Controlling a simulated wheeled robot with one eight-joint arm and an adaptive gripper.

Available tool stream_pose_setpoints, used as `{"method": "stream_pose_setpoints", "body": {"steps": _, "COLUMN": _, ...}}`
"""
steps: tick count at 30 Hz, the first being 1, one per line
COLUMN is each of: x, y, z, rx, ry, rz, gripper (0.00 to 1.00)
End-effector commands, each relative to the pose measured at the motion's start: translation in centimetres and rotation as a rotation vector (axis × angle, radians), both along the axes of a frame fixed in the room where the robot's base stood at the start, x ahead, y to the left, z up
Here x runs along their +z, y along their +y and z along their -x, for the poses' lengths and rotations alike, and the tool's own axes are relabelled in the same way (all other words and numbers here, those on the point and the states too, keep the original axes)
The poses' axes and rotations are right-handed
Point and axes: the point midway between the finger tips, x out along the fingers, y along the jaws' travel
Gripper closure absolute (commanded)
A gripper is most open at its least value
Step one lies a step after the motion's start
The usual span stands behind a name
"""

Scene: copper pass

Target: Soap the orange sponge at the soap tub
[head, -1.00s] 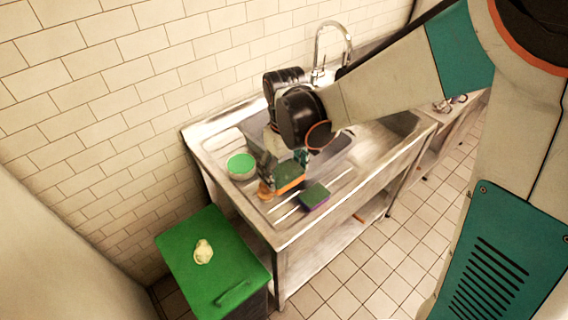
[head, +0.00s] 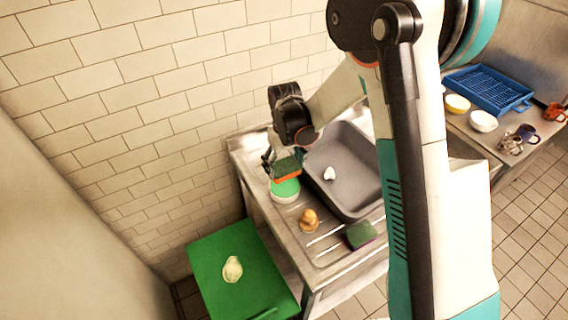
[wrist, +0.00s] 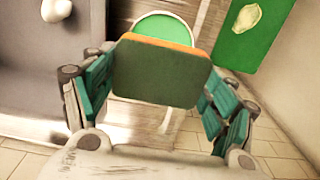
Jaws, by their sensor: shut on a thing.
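The orange sponge (head: 287,174), with a dark green scouring face, is held in my gripper (head: 284,162). In the wrist view the sponge (wrist: 160,72) sits between the two teal-padded fingers, its green face toward the camera. The soap tub (head: 285,196) is a pale round tub with a bright green surface, on the left end of the metal drainboard. The sponge overlaps the tub's far part in the head view. In the wrist view it hides part of the tub (wrist: 165,26). I cannot tell whether sponge and soap touch.
A grey sink basin (head: 362,196) with a white object (head: 329,173) lies right of the tub. A brown knobbed object (head: 309,219) and a green-purple sponge (head: 361,235) rest on the drainboard.

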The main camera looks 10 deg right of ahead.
Motion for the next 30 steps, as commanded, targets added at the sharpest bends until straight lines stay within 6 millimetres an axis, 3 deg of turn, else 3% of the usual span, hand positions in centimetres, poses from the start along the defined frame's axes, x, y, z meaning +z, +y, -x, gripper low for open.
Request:
{"method": "stream_pose_setpoints", "body": {"steps": 18, "x": -5.3, "y": 0.0, "z": 0.0, "rx": 0.0, "ry": 0.0, "rz": 0.0, "gripper": 0.41}}
{"method": "stream_pose_setpoints", "body": {"steps": 30, "x": -5.7, "y": 0.0, "z": 0.0, "rx": 0.0, "ry": 0.0, "rz": 0.0, "gripper": 0.41}}
